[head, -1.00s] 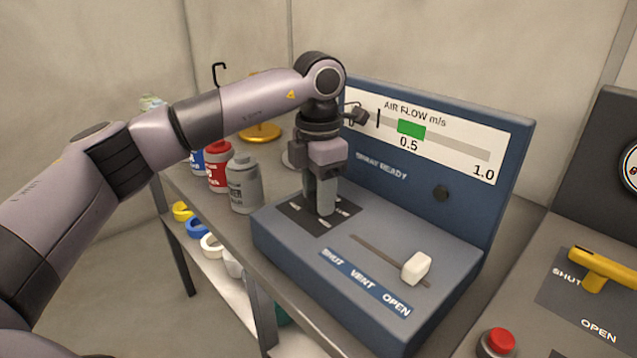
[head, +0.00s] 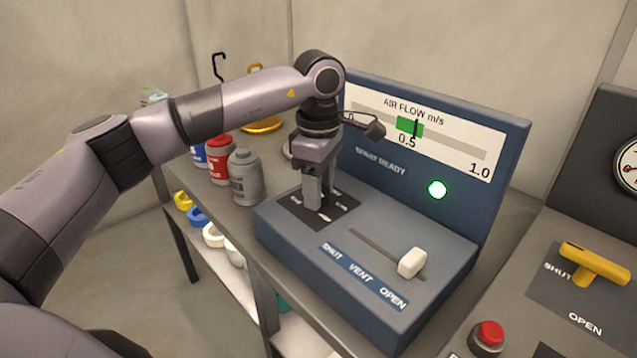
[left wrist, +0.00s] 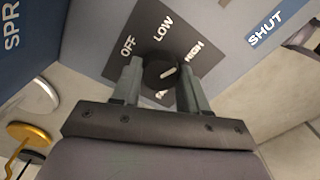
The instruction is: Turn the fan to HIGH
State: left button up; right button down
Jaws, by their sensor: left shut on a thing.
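The fan knob (left wrist: 158,74) is a small black dial on a dark plate (left wrist: 150,25) marked OFF, LOW and HIGH, seen in the left wrist view. Its white pointer line slants toward HIGH. My left gripper (head: 318,202) points down from above, its two fingers shut on the knob's sides; in the head view they hide the knob. The air flow gauge (head: 463,146) has its black needle inside the green band, right of its middle. The lamp (head: 437,190) under SPRAY READY glows green-white. My right gripper is not in view.
The white vent slider (head: 412,262) sits toward OPEN, right of my gripper. Grey (head: 245,178) and red (head: 219,160) bottles stand left of the blue console (head: 380,310). A yellow handle (head: 594,265) and red button (head: 489,334) are at right.

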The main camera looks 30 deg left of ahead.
pick_arm(q)
jog(key=shift+w+r+m, duration=0.1)
jog(key=shift+m, duration=0.8)
jog(key=o, duration=1.1)
jog(key=shift+c, duration=0.2)
jog(key=shift+r, duration=3.55)
